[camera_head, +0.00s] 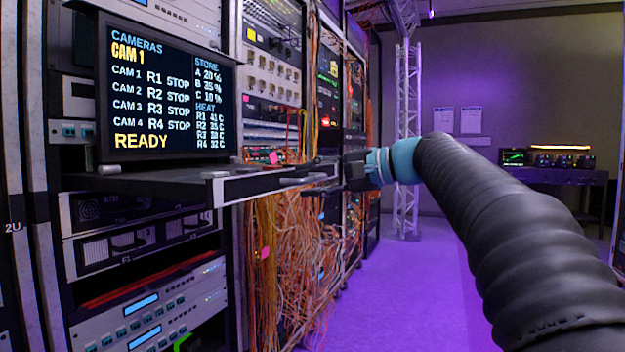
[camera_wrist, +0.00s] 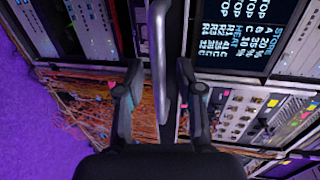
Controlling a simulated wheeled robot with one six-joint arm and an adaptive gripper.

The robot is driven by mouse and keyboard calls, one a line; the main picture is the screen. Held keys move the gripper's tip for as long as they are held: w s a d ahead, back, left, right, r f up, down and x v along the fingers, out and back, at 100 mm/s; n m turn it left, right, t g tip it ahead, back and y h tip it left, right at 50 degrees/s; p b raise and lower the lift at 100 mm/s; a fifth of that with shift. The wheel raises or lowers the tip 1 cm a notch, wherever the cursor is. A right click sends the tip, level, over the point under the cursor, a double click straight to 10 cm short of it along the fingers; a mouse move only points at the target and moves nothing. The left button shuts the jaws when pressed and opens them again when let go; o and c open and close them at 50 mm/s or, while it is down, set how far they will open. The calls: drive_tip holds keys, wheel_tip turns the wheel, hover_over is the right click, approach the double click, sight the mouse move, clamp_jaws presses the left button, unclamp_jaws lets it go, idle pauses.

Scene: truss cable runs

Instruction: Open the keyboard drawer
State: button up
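The keyboard drawer (camera_head: 262,185) is a flat dark shelf with a grey metal corner, below a screen, and it juts out from the rack. A grey bar handle (camera_wrist: 159,60) runs lengthwise up the middle of the wrist view. My gripper (camera_wrist: 157,72) has one finger on each side of this bar, with visible gaps, so it is open around or over it; contact cannot be told. In the head view my gripper (camera_head: 325,176) is at the drawer's front, dark and partly blended with it. The keyboard itself cannot be made out.
The screen (camera_head: 168,90) reading "READY" stands above the drawer. Rack units (camera_head: 150,310) lie below it. Orange cables (camera_head: 290,260) hang beneath and beyond the drawer. The purple floor (camera_head: 400,290) to the right is clear. A truss post (camera_head: 407,120) and a bench (camera_head: 560,175) stand farther back.

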drive_tip(key=v, duration=1.2)
